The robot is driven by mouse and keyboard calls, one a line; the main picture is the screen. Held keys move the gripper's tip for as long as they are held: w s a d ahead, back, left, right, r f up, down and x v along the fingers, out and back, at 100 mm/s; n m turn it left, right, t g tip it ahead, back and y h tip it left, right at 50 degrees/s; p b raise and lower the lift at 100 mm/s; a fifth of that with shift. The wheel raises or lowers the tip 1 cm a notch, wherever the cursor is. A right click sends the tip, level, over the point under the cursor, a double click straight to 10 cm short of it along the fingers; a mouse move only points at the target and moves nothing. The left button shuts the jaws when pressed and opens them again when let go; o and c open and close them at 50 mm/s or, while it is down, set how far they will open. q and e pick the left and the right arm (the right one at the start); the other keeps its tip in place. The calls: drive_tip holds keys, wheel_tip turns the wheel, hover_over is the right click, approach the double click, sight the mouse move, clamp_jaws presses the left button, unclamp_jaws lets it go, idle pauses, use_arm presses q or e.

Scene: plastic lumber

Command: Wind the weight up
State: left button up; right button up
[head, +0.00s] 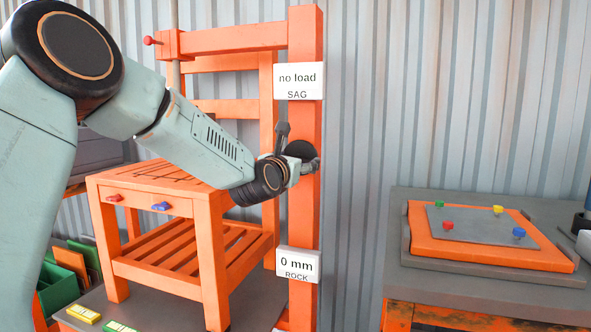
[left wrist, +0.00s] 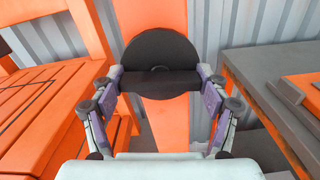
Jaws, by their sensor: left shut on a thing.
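A black round knob (head: 300,150) with a thick bar across its face (left wrist: 160,82) is mounted on the orange upright post (head: 305,210). My left gripper (head: 304,163) reaches it from the left. In the left wrist view the fingers of this gripper (left wrist: 161,84) stand at both ends of the bar and are shut on it. The black disc (left wrist: 160,50) shows behind and above the bar. I see no hanging weight that I can make out. My right gripper is not in view.
Signs on the post read "no load SAG" (head: 299,81) and "0 mm ROCK" (head: 298,265). An orange slatted table (head: 150,178) stands left of the post, under my left arm. At right, a grey bench (head: 400,262) carries an orange board (head: 425,250) with small coloured pieces on a grey plate.

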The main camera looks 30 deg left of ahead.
use_arm(q)
drive_tip(key=shift+r+n+b, duration=0.45)
drive_tip(key=shift+n, duration=0.35)
drive_tip(key=shift+a, duration=0.1)
drive_tip(key=o, duration=1.1)
drive_tip(key=shift+w+f, duration=0.3)
drive_tip(key=shift+o, duration=0.2)
drive_tip(key=shift+s, duration=0.15)
drive_tip(key=shift+f, duration=0.15)
